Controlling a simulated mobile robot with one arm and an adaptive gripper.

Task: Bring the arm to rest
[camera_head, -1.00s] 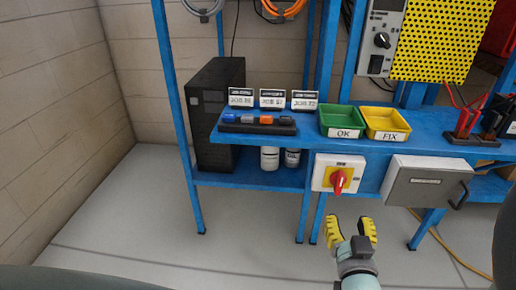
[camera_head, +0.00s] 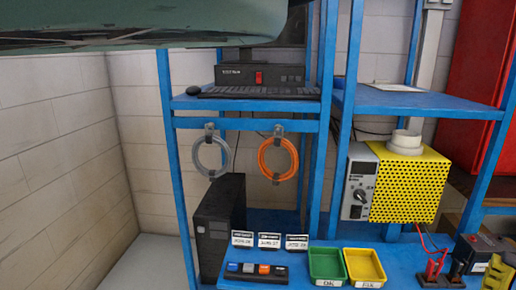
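A teal link of my arm crosses the top left of the view.
On the bench stand a green OK tray (camera_head: 325,264), a yellow FIX tray (camera_head: 364,266), a dark holder (camera_head: 255,272) with coloured items, and several small job signs (camera_head: 269,241).

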